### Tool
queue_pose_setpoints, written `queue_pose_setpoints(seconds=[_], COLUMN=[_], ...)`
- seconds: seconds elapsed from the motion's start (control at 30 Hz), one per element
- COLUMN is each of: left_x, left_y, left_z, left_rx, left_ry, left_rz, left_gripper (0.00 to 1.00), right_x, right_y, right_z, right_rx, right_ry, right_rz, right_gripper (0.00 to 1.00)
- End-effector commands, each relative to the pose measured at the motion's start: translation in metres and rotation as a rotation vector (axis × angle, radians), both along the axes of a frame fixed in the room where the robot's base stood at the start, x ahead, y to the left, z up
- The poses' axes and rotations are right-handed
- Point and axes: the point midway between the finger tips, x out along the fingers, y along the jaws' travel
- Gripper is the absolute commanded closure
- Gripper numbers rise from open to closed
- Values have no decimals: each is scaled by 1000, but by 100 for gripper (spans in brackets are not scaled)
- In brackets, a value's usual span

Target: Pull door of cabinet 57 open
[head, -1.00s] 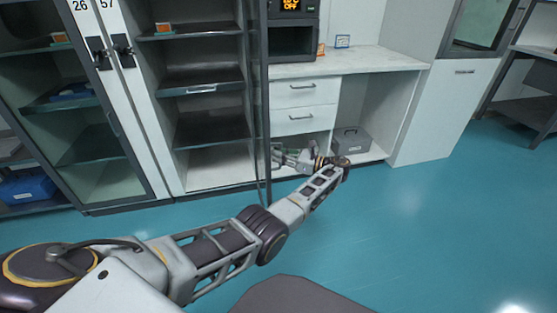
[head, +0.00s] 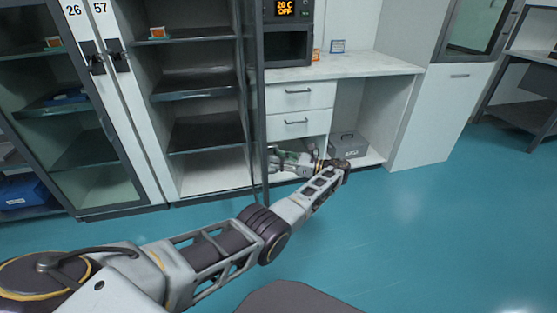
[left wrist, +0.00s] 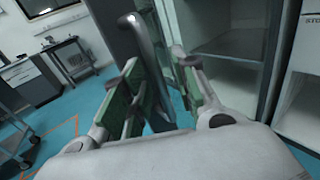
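Cabinet 57 (head: 195,85) stands at centre left in the head view, with its shelves uncovered. Its glass door (head: 254,120) is swung far out and shows nearly edge-on to the right of the shelves. My left gripper (head: 279,160) is on the door's right side, low in front of the drawers. In the left wrist view, the grey bar handle (left wrist: 147,50) runs between the two green-padded fingers of my left gripper (left wrist: 156,62). The fingers are spread, with a gap beside the bar. Whether one finger touches it is unclear. My right gripper is not in view.
Cabinet 26 (head: 75,150), left of cabinet 57, is closed. A white bench (head: 355,66) with drawers (head: 300,98) stands behind my gripper, with a grey box (head: 348,145) below. The blue floor (head: 430,230) to the right is clear.

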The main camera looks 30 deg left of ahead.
Motion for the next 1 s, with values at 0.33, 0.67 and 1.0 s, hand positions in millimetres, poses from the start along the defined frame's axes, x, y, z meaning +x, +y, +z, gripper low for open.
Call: queue_pose_setpoints(seconds=[0.33, 0.67, 1.0], left_x=[1, 2, 2], left_y=[2, 2, 2], left_z=[3, 15, 45], left_rx=[4, 4, 7], left_ry=[-5, -8, -10], left_rz=[0, 0, -1], left_gripper=[68, 68, 68], right_x=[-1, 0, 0], right_y=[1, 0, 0], right_z=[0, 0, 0], right_rx=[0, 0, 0], right_ry=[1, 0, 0], right_rz=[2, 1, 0], right_gripper=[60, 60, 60])
